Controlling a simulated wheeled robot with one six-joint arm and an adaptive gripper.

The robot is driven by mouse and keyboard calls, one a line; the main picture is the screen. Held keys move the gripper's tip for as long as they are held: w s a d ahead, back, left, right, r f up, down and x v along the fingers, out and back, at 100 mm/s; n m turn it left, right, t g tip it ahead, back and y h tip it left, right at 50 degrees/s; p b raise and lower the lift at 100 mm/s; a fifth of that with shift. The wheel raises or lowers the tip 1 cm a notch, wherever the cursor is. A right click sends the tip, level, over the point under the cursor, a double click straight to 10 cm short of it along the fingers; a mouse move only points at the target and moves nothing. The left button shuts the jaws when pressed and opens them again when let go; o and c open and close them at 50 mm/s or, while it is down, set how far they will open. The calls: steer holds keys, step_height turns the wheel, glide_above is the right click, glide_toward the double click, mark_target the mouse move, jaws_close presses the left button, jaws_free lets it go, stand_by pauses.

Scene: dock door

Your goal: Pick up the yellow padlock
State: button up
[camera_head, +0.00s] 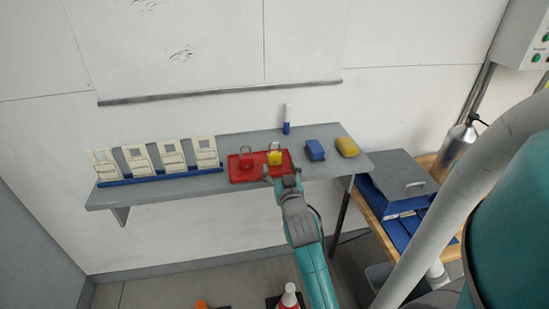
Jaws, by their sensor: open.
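The yellow padlock (275,158) sits in the red tray (243,178) on the grey wall shelf. A red padlock (246,162) is beside it on the left in the same tray. My gripper (281,172) is open at the front edge of the tray, just in front of the yellow padlock in this view. Its fingers overlap the tray's front right part, and the lower end of the padlock is close to them. I cannot tell whether they touch.
A blue box (315,150), a yellow sponge-like block (347,147) and an upright blue-and-white marker (287,119) stand right of the tray. Several cream cards stand in a blue rack (160,176) at left. A wooden bench with a grey-lidded box (402,178) is at right.

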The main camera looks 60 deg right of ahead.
mark_target(275, 156)
steer(key=shift+x, duration=3.15)
steer(key=shift+w+a, duration=0.1)
steer(key=c, duration=1.3)
